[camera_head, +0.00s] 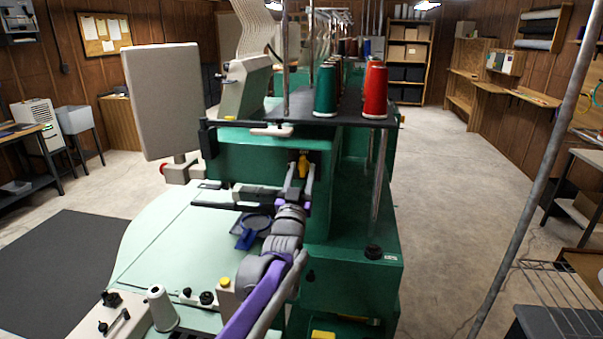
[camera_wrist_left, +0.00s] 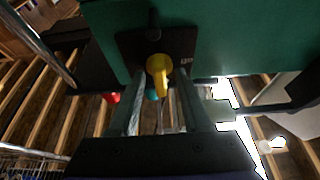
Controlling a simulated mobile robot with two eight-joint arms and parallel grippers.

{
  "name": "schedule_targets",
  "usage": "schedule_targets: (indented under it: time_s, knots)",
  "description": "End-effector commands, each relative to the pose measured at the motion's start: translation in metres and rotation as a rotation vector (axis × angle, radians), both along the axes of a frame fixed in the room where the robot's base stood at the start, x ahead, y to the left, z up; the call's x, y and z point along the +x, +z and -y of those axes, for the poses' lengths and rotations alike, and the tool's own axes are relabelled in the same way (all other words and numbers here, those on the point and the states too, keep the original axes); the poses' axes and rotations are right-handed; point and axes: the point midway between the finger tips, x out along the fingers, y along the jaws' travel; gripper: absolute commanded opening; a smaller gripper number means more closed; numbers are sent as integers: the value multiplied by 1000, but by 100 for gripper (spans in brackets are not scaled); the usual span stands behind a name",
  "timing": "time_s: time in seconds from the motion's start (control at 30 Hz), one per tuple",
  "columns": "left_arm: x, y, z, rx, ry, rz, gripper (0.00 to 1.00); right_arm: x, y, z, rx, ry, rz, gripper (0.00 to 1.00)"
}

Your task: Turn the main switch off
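The main switch is a yellow knob (camera_head: 303,161) on the green machine, just under the dark thread shelf. In the left wrist view the yellow knob (camera_wrist_left: 157,68) sits on a black plate (camera_wrist_left: 180,42) with a small white mark too small to read. My left gripper (camera_head: 300,174) is at the knob. Its two fingers (camera_wrist_left: 159,82) are open, one on each side of the knob, with visible gaps, so it does not look clamped. The knob's exact turn angle is hard to tell. My right gripper is not in view.
The thread shelf (camera_head: 345,114) with green (camera_head: 326,90) and red (camera_head: 375,92) cones overhangs the switch. A grey panel (camera_head: 163,98) stands to the left. Floor at right is open beyond a slanted pole (camera_head: 540,180).

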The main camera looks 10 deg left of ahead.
Motion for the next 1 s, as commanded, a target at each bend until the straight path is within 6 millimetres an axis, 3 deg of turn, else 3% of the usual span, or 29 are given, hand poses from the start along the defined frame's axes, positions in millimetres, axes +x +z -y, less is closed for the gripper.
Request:
schedule_targets:
  time_s: [0.03, 0.2, 0.27, 0.67, 1.0]
  knots:
    - [0, 0, 0, 0, 0, 0, 38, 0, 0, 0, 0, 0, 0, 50]
    - [0, 0, 0, 0, 0, 0, 7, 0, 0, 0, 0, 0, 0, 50]
    - [0, 0, 0, 0, 0, 0, 0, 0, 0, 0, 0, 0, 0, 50]
    - [0, 1, 1, -50, -1, -1, 0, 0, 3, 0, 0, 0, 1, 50]
    - [0, 2, 2, -290, -2, 0, 0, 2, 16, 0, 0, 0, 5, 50]
